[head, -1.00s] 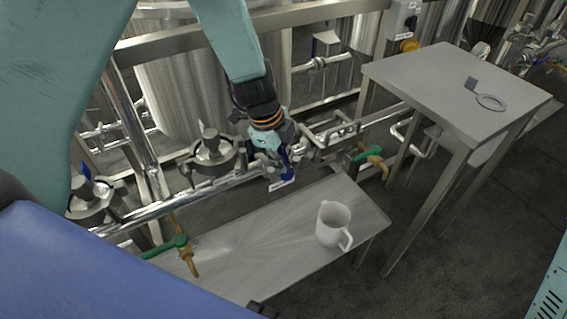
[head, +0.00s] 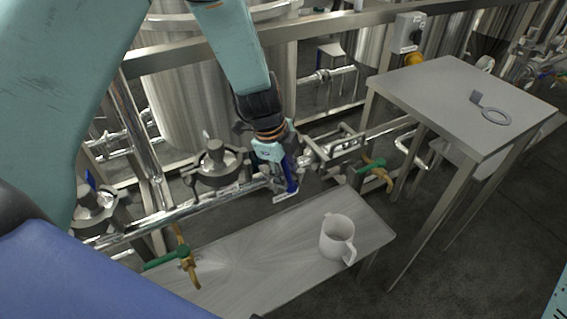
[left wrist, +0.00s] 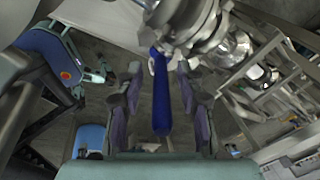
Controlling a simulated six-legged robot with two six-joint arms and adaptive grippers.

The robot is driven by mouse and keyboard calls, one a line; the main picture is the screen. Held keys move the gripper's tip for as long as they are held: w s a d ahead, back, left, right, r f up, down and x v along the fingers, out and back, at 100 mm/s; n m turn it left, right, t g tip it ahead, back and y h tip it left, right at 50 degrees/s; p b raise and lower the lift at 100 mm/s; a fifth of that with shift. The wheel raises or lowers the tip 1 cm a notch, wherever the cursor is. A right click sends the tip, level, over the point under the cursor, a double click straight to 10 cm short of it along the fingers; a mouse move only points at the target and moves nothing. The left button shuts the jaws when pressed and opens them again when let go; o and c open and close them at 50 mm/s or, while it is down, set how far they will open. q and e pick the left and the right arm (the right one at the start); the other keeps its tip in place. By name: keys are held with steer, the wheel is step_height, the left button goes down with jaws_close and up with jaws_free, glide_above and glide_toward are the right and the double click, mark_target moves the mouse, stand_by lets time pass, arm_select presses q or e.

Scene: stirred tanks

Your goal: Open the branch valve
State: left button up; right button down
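The branch valve's blue lever handle (head: 291,178) hangs down from the steel pipework in the middle of the head view. It also shows upright in the left wrist view (left wrist: 161,95), below the shiny valve body (left wrist: 185,22). My left gripper (head: 282,176) is at this handle. In the left wrist view my left gripper's fingers (left wrist: 160,108) stand on both sides of the handle, with a visible gap on each side. The gripper is open and not closed on the handle. Its fingers are partly hidden in the head view.
A low steel bench (head: 240,255) holds a white mug (head: 338,238). Green-handled taps (head: 372,166) and a steel pump-like fitting (head: 216,165) sit close to the pipe.

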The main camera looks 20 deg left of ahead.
arm_select(q)
steer(key=v, duration=1.2)
